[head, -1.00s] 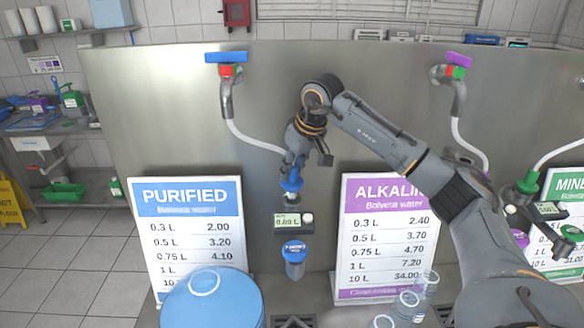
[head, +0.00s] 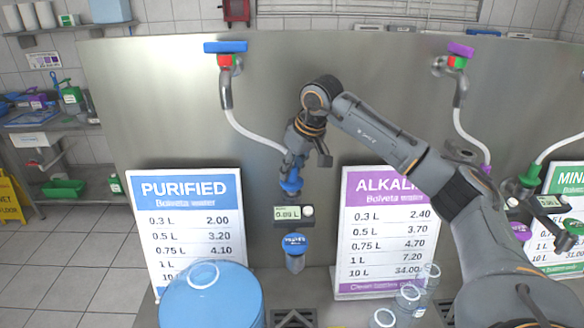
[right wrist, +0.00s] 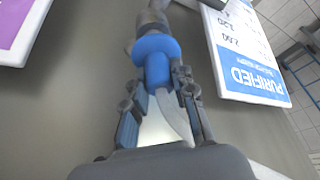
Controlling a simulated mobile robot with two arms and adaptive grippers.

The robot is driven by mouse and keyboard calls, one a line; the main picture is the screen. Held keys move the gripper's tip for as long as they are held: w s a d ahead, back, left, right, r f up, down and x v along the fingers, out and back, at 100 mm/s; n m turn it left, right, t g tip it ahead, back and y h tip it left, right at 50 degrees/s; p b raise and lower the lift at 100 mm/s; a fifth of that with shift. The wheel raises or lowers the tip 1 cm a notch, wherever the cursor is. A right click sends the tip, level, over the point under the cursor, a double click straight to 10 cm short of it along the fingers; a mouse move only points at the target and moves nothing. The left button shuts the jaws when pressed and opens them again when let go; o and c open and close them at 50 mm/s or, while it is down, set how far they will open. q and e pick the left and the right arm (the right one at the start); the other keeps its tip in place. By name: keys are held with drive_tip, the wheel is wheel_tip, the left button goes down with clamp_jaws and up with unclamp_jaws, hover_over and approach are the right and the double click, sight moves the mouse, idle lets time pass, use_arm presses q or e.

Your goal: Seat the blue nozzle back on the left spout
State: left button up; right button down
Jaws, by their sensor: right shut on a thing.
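The blue nozzle (head: 291,185) is between the fingers of my right gripper (head: 293,166), with the white hose (head: 256,137) running up left from it to the tap. In the right wrist view my right gripper (right wrist: 160,105) is shut on the blue nozzle (right wrist: 158,60). The grey left spout (head: 292,197) is directly under the nozzle, above the small display (head: 287,213). In the right wrist view the grey spout (right wrist: 152,20) lines up with the nozzle's flared end and seems to meet it. I cannot tell how deep they fit. My left gripper is out of view.
The PURIFIED sign (head: 188,230) and ALKALINE sign (head: 385,240) stand either side of the spout. A blue jug (head: 212,300) is at the front left. Clear glasses (head: 408,298) stand at the front right. The steel panel (head: 180,110) is close behind my gripper.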

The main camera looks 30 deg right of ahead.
drive_tip(key=shift+f, duration=0.2)
drive_tip(key=shift+f, duration=0.25)
idle(0.5)
drive_tip(key=shift+c, duration=1.9)
unclamp_jaws()
drive_tip(key=shift+r, duration=0.1)
drive_tip(key=shift+r+p, duration=1.6)
drive_tip(key=shift+r, duration=0.65)
drive_tip(key=shift+r+p, duration=0.35)
drive_tip(key=shift+r, duration=0.85)
